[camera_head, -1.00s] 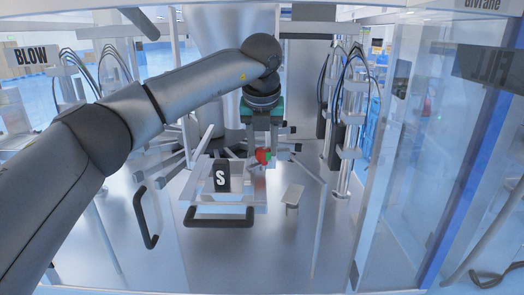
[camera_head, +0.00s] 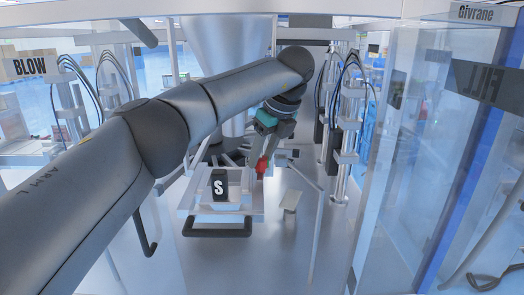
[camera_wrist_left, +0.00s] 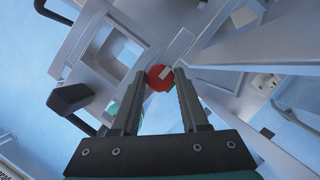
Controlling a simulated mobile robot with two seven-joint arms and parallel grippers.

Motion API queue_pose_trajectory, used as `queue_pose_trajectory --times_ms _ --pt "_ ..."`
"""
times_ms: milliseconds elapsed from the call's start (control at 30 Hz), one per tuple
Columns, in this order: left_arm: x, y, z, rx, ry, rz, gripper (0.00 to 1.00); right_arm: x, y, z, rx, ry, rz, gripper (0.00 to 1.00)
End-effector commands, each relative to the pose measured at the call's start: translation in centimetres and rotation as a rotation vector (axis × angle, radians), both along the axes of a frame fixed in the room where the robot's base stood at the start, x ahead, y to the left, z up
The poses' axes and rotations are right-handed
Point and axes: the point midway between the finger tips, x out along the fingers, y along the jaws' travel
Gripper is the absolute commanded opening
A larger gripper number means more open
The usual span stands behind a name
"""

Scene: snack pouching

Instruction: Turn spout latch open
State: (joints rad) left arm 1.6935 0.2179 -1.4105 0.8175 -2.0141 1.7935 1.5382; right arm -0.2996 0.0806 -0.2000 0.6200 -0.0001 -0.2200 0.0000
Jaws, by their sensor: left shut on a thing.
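The spout latch shows as a small red knob (camera_head: 262,164) at the right rear of the pouch tray, below the steel hopper. My left gripper (camera_head: 260,168) reaches down to it from above and is tilted, with its fingers shut on the red knob. In the left wrist view the red knob (camera_wrist_left: 160,77), with a pale bar across it, sits between the two fingertips (camera_wrist_left: 160,80). A bit of green shows beside the knob. The spout itself is mostly hidden behind my arm and gripper. My right gripper is not in view.
A metal tray (camera_head: 254,217) with a black handle (camera_head: 218,233) holds a black block marked S (camera_head: 219,185). A small metal bracket (camera_head: 291,201) stands to the right. Posts with black cables (camera_head: 347,140) and a clear panel (camera_head: 410,170) bound the right side.

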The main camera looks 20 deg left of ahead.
Motion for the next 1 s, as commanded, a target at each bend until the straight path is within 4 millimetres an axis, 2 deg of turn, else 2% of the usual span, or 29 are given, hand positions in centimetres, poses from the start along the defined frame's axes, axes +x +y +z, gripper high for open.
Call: queue_pose_trajectory --times_ms 667,700,933,1000 --pt "0.03 -0.01 0.03 -0.001 -0.001 0.061 0.00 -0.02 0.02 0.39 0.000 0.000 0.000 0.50" --pt "0.03 0.00 0.02 -0.001 -0.001 0.061 0.47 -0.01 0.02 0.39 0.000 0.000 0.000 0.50" --pt "0.03 -0.01 0.00 -0.001 0.000 0.059 0.73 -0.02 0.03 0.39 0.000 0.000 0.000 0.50" --pt "0.03 -0.01 0.00 -0.001 0.000 0.059 0.74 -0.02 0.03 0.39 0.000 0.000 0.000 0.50"
